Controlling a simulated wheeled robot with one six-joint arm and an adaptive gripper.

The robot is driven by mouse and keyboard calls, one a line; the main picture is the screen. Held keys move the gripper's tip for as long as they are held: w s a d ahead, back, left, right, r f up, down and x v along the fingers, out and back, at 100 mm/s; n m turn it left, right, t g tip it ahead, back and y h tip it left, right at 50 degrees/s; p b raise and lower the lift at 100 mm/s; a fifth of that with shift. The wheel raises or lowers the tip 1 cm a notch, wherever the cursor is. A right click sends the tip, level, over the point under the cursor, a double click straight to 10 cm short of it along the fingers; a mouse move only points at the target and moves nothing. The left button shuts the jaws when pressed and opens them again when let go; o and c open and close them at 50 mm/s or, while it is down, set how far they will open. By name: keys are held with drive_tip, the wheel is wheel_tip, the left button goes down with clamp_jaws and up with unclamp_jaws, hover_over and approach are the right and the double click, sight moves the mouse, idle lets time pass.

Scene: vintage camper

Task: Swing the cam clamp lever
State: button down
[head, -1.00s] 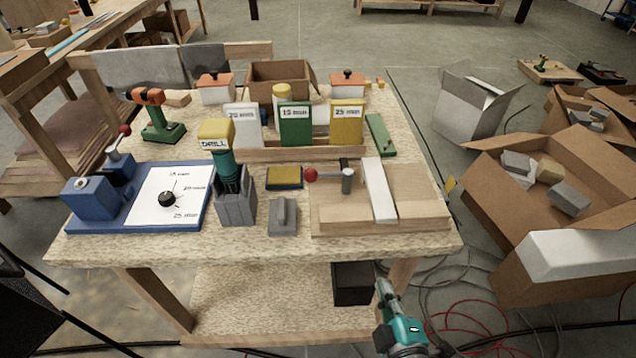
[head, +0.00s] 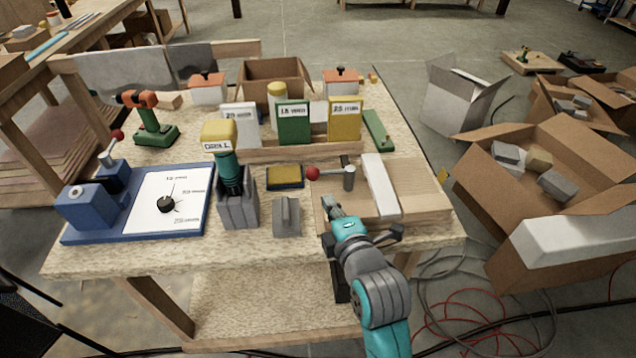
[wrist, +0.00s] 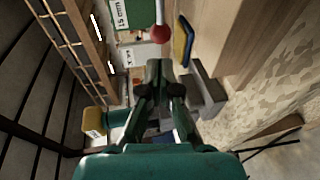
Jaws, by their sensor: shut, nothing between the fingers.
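A lever with a red ball knob (head: 313,174) lies level, its bar running right to an upright grey post (head: 348,179) on a light wooden board (head: 420,190). The red ball also shows in the wrist view (wrist: 158,35), just beyond my fingertips. A white strip (head: 380,186) lies on the board right of the post. A second red-knobbed lever (head: 116,136) stands tilted on the blue fixture at the left. My gripper (head: 329,203) is shut and empty at the board's front left, a little in front of the red ball and apart from it. It also fills the middle of the wrist view (wrist: 160,68).
A drill in a grey holder (head: 237,208) stands farther left. Upright green and yellow boxes (head: 294,122) stand behind the lever.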

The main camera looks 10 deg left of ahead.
sight(312, 175)
drive_tip(key=x, duration=0.8)
drive_tip(key=shift+w+a+m+t+h, duration=0.3)
drive_tip(key=shift+w+m+h, duration=0.1)
drive_tip(key=shift+h, duration=0.1)
drive_tip(key=shift+w+a+m+t+h, duration=0.25)
drive_tip(key=shift+w+a+m+h, duration=0.2)
drive_tip(key=shift+m+h, duration=0.45)
drive_tip(key=shift+w+a+m+t+h, duration=0.3)
drive_tip(key=shift+w+m+h, duration=0.25)
drive_tip(key=shift+h, duration=0.55)
drive_tip(key=w+m+h, duration=0.1)
drive_tip(key=m+h, duration=0.1)
drive_tip(key=w+m+h, duration=0.2)
drive_tip(key=h, duration=0.1)
drive_tip(key=shift+a+r, duration=0.1)
drive_tip(key=shift+a, duration=0.3)
drive_tip(key=w+m+g+h, duration=0.1)
drive_tip(key=h, duration=0.1)
drive_tip(key=shift+w+m+h, duration=0.15)
drive_tip(key=shift+m+h, duration=0.15)
drive_tip(key=shift+m, duration=0.05)
drive_tip(key=shift+w+d, duration=0.2)
drive_tip(key=shift+w, duration=0.2)
drive_tip(key=shift+r+x, duration=0.15)
drive_tip(key=shift+x, duration=0.65)
drive_tip(key=shift+r+x, duration=0.15)
drive_tip(key=shift+x, duration=1.65)
drive_tip(key=shift+d+r, duration=0.1)
drive_tip(key=shift+d, duration=0.15)
